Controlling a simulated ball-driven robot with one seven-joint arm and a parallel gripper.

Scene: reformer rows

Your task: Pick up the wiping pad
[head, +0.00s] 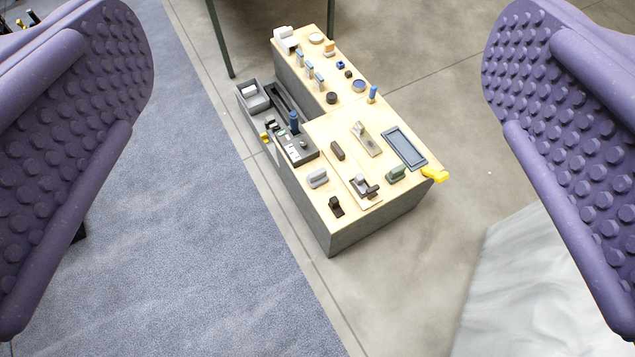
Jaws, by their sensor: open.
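My gripper (318,170) shows as two purple studded fingers at the left and right edges of the head view. They are wide apart with nothing between them at close range. Far below lies a pale wood-topped, grey-sided bench (310,215) with many small items. I cannot tell for certain which is the wiping pad. Candidates near the front are a light grey block (317,178), a grey-green block (396,174) with a raised top, and a dark brown oblong (337,150). All lie on the bench top, well away from my fingers.
A dark shallow tray (404,147) and a yellow item (434,175) lie at the bench's right edge. A grey bin (253,97) is at its left side. Blue-grey carpet (190,220) covers the left; bare concrete floor (455,100) is open at right.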

